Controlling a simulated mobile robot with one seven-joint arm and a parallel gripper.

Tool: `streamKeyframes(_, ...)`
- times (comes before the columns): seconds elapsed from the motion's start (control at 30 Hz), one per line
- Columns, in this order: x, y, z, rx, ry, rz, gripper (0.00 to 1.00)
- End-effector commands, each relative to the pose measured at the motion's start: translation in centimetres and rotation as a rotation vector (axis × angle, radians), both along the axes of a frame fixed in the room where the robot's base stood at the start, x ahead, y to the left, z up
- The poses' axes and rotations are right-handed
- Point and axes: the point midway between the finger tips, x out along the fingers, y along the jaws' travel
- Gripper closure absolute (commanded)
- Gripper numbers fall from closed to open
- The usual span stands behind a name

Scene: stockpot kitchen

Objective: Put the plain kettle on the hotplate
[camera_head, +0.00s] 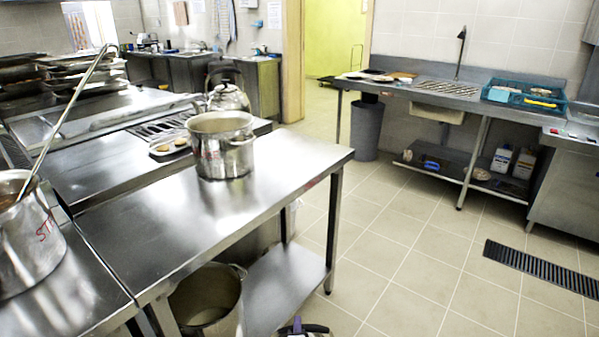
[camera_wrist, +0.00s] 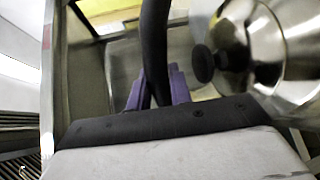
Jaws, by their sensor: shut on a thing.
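My gripper (camera_wrist: 158,92) has purple fingers closed on a black curved handle (camera_wrist: 154,40) in the wrist view. The handle belongs to a shiny metal kettle (camera_wrist: 285,45) with a black lid knob, cut off at the right. In the head view only the fingers and part of the black handle (camera_head: 316,329) show at the bottom edge; the kettle body is out of frame. A second metal kettle (camera_head: 229,97) stands behind a pot, partly hidden. I cannot clearly make out the hotplate; a dark slatted surface (camera_head: 160,128) lies left of that kettle.
A large pot (camera_head: 221,150) stands on the steel table (camera_head: 270,185). The table's front right is clear. Another pot (camera_head: 28,240) with a ladle is at the left. A tray (camera_head: 170,148) holds small round items. A big pot (camera_head: 207,302) sits on the lower shelf.

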Motion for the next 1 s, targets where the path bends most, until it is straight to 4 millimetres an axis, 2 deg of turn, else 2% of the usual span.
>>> streamKeyframes(0.3, -1.5, -0.4, -1.8, -0.011, -0.019, 0.006, 1.0)
streamKeyframes(1.0, -1.6, -0.4, -2.0, -0.014, -0.018, 0.007, 1.0)
